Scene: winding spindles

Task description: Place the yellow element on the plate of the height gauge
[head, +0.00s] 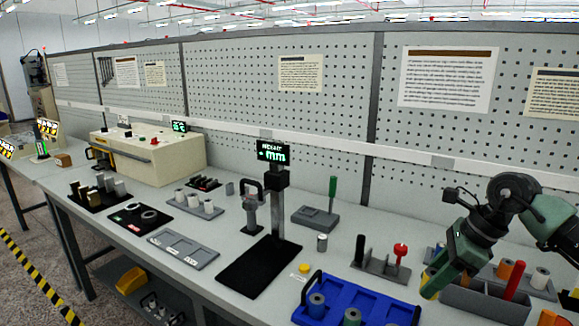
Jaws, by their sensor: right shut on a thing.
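The height gauge (279,205) stands mid-table, with a lit green "mm" display on top and a flat black plate (248,272) at its foot. The plate looks bare. My right gripper (431,283) is at the right, over the left end of a grey divided bin. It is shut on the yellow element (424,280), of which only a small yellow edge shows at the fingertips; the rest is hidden. My left gripper is not in view.
A yellow-topped piece (304,268) stands beside the plate. A holder with a red-topped handle (400,252) is left of the gripper. The grey bin (487,301) holds coloured pieces.

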